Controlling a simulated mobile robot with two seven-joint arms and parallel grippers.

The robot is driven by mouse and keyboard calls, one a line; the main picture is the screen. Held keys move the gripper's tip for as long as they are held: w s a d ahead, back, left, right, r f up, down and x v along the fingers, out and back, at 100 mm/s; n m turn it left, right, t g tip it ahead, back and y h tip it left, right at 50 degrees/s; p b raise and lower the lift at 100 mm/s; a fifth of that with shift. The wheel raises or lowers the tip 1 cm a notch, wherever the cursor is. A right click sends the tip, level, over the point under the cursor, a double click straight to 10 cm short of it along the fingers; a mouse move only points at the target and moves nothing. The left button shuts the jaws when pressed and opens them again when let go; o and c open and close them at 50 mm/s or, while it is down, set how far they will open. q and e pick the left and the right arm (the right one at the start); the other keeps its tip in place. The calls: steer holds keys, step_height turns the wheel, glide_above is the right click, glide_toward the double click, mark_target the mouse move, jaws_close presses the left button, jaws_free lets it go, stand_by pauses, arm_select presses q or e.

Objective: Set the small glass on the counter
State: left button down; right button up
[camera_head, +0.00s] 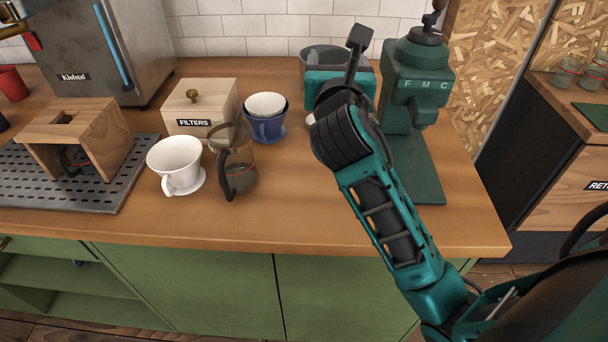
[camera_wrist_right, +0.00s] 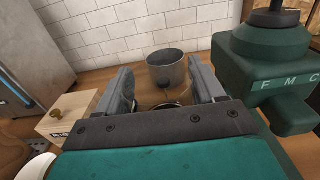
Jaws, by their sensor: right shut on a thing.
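My right gripper (camera_wrist_right: 162,88) reaches over the back of the wooden counter (camera_head: 280,215), its two grey fingers spread and shut on the small glass (camera_wrist_right: 150,98). The glass is clear and hard to make out; only a faint body and a dark edge show between the fingers in the wrist view. In the head view the right gripper (camera_head: 324,58) is seen from behind, and its own wrist and body hide the glass. I cannot tell whether the glass touches the counter. My left gripper is not in view.
A grey metal pot (camera_wrist_right: 167,68) stands behind the gripper. A green grinder (camera_head: 415,90) stands to its right. A blue cup (camera_head: 267,126), filters box (camera_head: 200,105), glass carafe (camera_head: 235,165) and white dripper (camera_head: 178,165) stand left. The front counter strip is clear.

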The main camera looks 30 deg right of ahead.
steer(key=shift+w+a+r, duration=0.2)
steer(key=shift+w+r, duration=0.1)
step_height(320, 180, down, 19)
steer(key=b, duration=0.7)
steer(key=shift+w+f+b, duration=0.1)
steer(key=shift+b, duration=0.2)
steer(key=shift+f, duration=0.25)
steer(key=o, duration=0.8)
steer(key=shift+f, duration=0.2)
steer(key=o, duration=0.4)
steer(key=shift+o, duration=0.2)
steer(key=shift+r, duration=0.1)
